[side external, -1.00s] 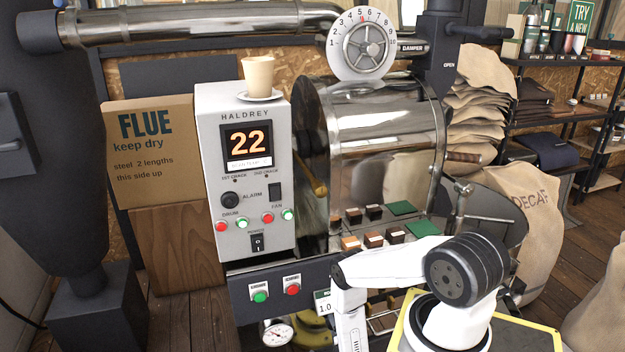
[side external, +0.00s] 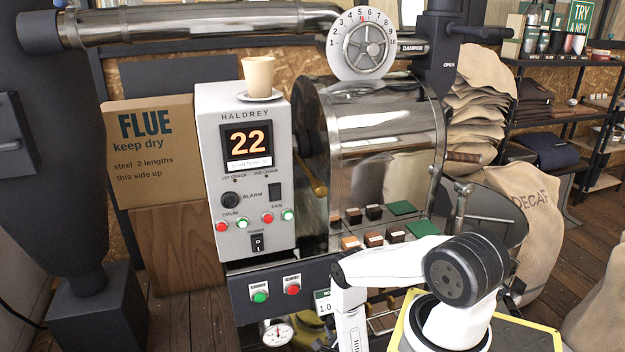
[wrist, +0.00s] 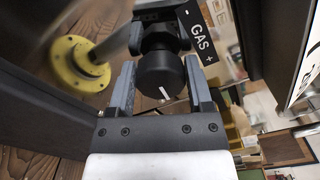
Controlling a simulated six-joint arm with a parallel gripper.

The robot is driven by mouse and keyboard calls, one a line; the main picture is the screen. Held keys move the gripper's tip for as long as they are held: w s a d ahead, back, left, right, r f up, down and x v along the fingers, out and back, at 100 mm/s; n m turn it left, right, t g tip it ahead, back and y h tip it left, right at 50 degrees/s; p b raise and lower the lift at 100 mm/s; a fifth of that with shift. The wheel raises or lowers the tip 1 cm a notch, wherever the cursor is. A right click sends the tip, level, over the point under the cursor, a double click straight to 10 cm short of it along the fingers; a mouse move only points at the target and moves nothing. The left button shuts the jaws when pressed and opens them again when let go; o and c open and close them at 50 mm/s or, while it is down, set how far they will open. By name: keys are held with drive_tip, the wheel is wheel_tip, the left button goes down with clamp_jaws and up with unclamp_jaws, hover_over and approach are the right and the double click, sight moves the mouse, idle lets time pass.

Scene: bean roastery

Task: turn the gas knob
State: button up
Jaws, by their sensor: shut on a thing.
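The gas knob (wrist: 155,76) is a round black knob with a short white mark on its face, seen in the wrist view. The mark is tilted, its lower end to the right. A black label (wrist: 202,45) beside it reads GAS, with minus and plus signs. My gripper (wrist: 161,66) is shut on the knob, one finger on each side. In the side view my white forearm reaches down in front of the roaster (side external: 385,125); the gripper and the gas knob do not show there.
A yellow flange (wrist: 80,64) with a pipe lies left of the knob in the wrist view. In the side view a control box (side external: 246,170) carries a cup (side external: 257,72) on a saucer. Sample blocks (side external: 373,237) stand on the roaster's shelf near my arm. A dial gauge (side external: 276,333) sits below.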

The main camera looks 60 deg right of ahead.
drive_tip(key=shift+a, duration=0.1)
drive_tip(key=o, duration=1.3)
drive_tip(key=shift+s, duration=0.1)
drive_tip(key=shift+v, duration=3.9)
